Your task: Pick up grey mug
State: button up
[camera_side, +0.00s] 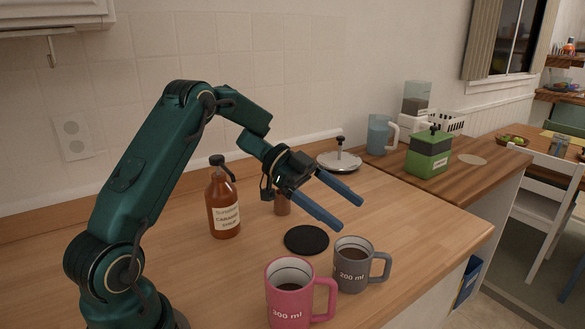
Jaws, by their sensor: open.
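The grey mug (350,272) stands upright on the wooden counter, marked "200 ml", with dark liquid inside and its handle to the right. My gripper (351,214) is open, with two blue fingers spread apart and nothing between them. It hangs above the counter, up and to the left of the grey mug in the picture, and does not touch it. A pink mug (290,300) marked "300 ml" stands just left of and nearer than the grey mug. Its handle points right and partly fills the gap between the two mugs.
A black round mat (306,240) lies behind the mugs. A caramel syrup bottle (224,205) stands left of it, and a small brown container (282,204) sits under my gripper. A metal tamper-like item (339,160) and a green box (428,160) are farther back. The wooden counter (420,222) is clear at right.

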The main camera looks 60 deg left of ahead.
aim_at(337, 249)
notch_tip(337, 249, down, 9)
jog(key=shift+f, duration=0.1)
jog(key=shift+w+d+f, duration=0.1)
jog(key=shift+d+f, duration=0.1)
jog(key=shift+x, duration=2.35)
jog(key=shift+r, duration=0.1)
grip_shut()
jog(key=shift+r, duration=0.15)
